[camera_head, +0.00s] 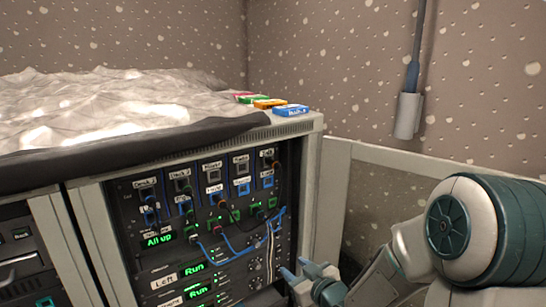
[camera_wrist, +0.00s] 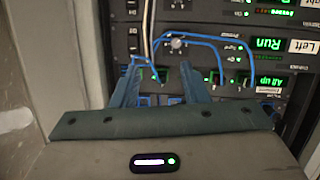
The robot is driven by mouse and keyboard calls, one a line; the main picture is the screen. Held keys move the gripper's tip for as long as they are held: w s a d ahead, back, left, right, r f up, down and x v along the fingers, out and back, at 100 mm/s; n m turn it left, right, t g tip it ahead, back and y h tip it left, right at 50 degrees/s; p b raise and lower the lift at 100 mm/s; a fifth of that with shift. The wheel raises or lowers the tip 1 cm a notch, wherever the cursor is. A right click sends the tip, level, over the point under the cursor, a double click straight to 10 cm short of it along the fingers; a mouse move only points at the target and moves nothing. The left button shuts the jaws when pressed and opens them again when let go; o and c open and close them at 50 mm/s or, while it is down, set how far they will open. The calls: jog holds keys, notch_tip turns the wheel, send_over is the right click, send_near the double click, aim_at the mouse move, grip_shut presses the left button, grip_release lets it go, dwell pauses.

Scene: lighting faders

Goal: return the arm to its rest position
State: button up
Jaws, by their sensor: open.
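My gripper (camera_head: 303,272) is at the lower middle of the head view, in front of the right edge of the rack panel (camera_head: 120,203). Its two blue fingers are apart with nothing between them. In the wrist view my gripper (camera_wrist: 160,90) points toward the panel (camera_wrist: 212,60), which appears upside down there. Blue cables and a green-lit port show beyond the fingertips. I cannot tell whether the fingertips touch the panel. My arm reaches in from the right side of the head view.
The dark rack has labelled sockets, blue cables (camera_head: 232,246) and green displays (camera_head: 158,240). A crumpled pale cover (camera_head: 90,105) and small coloured boxes (camera_head: 290,110) lie on top. A low rail (camera_head: 400,160) runs right of the rack. A grey wall fixture (camera_head: 407,115) hangs behind.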

jog(key=s+d+r+m+g+h+p, duration=0.2)
jog(key=s+d+r+h+p, duration=0.15)
jog(key=r+p, duration=0.5)
jog(key=s+d+r+m+g+h+p, duration=0.1)
jog(key=s+d+r+g+h+p, duration=0.3)
jog(key=r+p, duration=0.45)
jog(key=s+d+r+m+g+p, duration=0.1)
jog(key=s+r+m+g+p, duration=0.3)
jog(key=s+r+p, duration=0.8)
jog(key=s+v, duration=0.1)
jog(key=v, duration=0.7)
jog(key=shift+d, duration=0.2)
jog(key=shift+s+y, duration=0.1)
jog(key=shift+y, duration=0.15)
jog(key=shift+c, duration=0.5)
